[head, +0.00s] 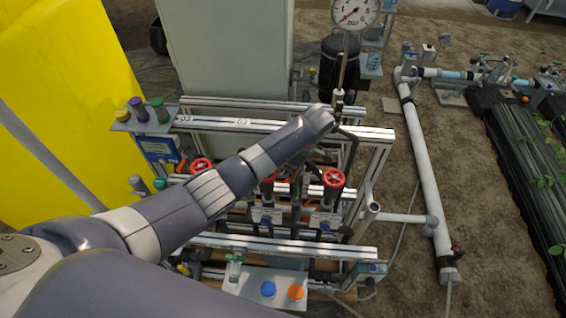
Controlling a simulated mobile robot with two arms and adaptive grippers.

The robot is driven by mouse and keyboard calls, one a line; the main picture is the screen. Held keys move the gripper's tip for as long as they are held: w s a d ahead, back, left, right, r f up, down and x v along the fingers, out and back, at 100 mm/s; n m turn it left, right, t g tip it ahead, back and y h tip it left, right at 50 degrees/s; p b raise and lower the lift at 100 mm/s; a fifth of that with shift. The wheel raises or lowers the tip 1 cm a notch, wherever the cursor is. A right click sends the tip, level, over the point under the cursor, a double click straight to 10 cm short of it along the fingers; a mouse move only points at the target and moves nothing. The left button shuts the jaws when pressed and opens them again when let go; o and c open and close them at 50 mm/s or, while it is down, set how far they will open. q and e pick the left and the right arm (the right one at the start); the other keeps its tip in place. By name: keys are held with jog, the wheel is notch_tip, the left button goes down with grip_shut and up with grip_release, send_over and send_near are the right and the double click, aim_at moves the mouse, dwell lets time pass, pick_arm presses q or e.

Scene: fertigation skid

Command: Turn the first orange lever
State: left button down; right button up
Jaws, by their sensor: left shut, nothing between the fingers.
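My left arm reaches across the fertigation skid from the lower left. My left gripper (319,156) is a small dark shape below the wrist, among the pipes just left of the right red handwheel (333,178). It is shut and holds nothing; whether it touches anything cannot be told. A small orange piece (182,165) shows at the skid's left, beside the left red handwheel (201,166); it may be a lever, but it is too small to tell. My arm hides part of the middle valves. My right gripper is not in view.
The skid's aluminium rail (230,124) runs behind my forearm. A pressure gauge (355,12) stands above it on a thin stem. A yellow tank (70,90) is at left. A white pipe (420,160) runs along the ground at right. A front plate holds blue and orange caps (295,292).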

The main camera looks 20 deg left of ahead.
pick_arm(q)
jog(key=shift+s+d+n, duration=0.1)
jog(key=shift+d+n, duration=0.15)
jog(key=shift+n, duration=0.25)
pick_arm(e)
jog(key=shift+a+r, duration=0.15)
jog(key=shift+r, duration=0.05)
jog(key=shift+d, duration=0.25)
